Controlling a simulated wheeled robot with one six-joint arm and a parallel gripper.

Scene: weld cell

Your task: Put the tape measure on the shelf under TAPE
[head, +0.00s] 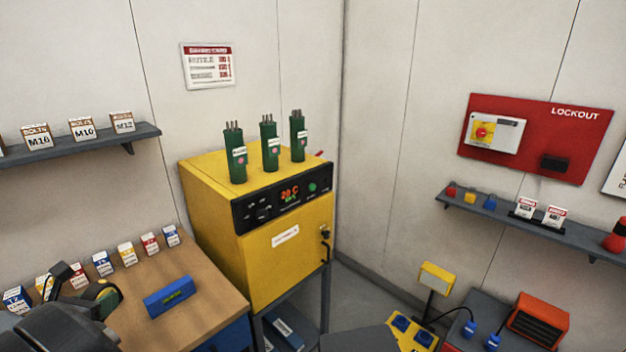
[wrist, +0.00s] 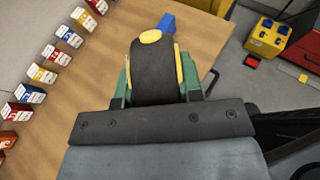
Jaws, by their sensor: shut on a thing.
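The tape measure (wrist: 152,75) is black and yellow. In the wrist view it sits between the green fingers of my gripper (wrist: 153,88), which is shut on it. In the head view my gripper (head: 90,286) is at the lower left over the wooden workbench, with a bit of yellow at its end. My own arm hides much of the tape measure there. No shelf marked TAPE shows in either view.
The workbench (head: 200,315) holds a blue block (head: 169,297) and a row of small boxes (head: 126,254). A yellow oven (head: 285,255) carries three green canisters. A wall shelf (head: 80,145) holds bolt boxes. Another shelf (head: 560,230) is under the LOCKOUT board (head: 580,150).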

